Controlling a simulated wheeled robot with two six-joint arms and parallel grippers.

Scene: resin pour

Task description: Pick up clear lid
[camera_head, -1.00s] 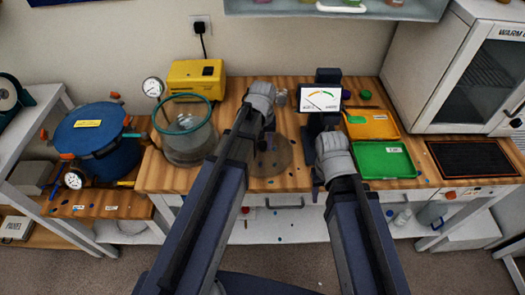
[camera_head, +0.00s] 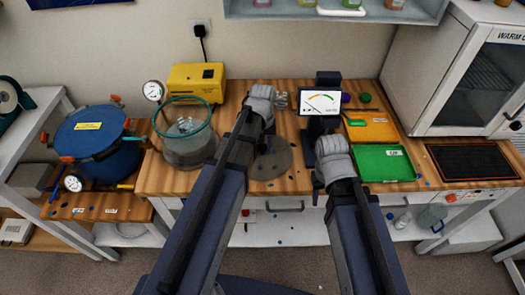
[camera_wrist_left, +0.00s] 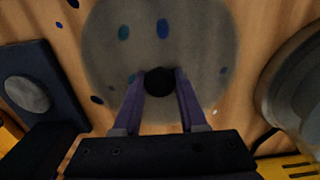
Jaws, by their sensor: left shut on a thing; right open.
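The clear lid (camera_head: 281,164) is a round, see-through grey disc over the wooden bench, just right of the glass chamber with a green rim (camera_head: 189,148). In the left wrist view the lid (camera_wrist_left: 195,45) fills the top middle, with blue spots showing on or through it. Its black round knob (camera_wrist_left: 158,81) is between the fingers of my left gripper (camera_wrist_left: 159,88), which is shut on it. I cannot tell whether the lid is touching the bench. My right gripper (camera_head: 318,188) is open near the bench's front edge, its fingers mostly hidden by its wrist.
A gauge display (camera_head: 320,102) stands behind the right gripper. Orange (camera_head: 374,130) and green (camera_head: 383,165) trays lie to its right, beside a white warming cabinet (camera_head: 430,70). A yellow box (camera_head: 195,78) stands behind the chamber. A blue pot (camera_head: 85,135) is at the left.

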